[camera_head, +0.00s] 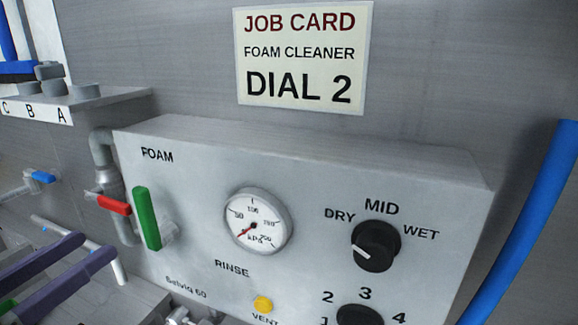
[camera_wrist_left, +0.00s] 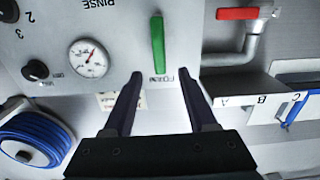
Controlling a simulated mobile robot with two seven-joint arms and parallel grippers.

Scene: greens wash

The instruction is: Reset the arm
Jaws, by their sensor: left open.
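My left gripper (camera_head: 98,244) shows at the lower left of the head view, with two dark purple fingers spread apart and nothing between them. In the left wrist view its fingertips (camera_wrist_left: 160,74) point toward the panel (camera_wrist_left: 120,22), which appears upside down there. The green lever (camera_head: 147,218) on the foam panel (camera_head: 205,160) stands nearly upright, to the right of my fingertips and apart from them. The lever also shows beyond the fingertips in the left wrist view (camera_wrist_left: 158,44). My right gripper is in neither view.
The panel carries a gauge (camera_head: 257,221), a black DRY/MID/WET knob (camera_head: 376,246) and a yellow VENT button (camera_head: 263,304). A numbered dial (camera_head: 359,315) is cut off below. A red-handled valve (camera_head: 114,205) sits near my fingers. A blue hose (camera_head: 530,220) hangs at right. The job card (camera_head: 303,60) reads DIAL 2.

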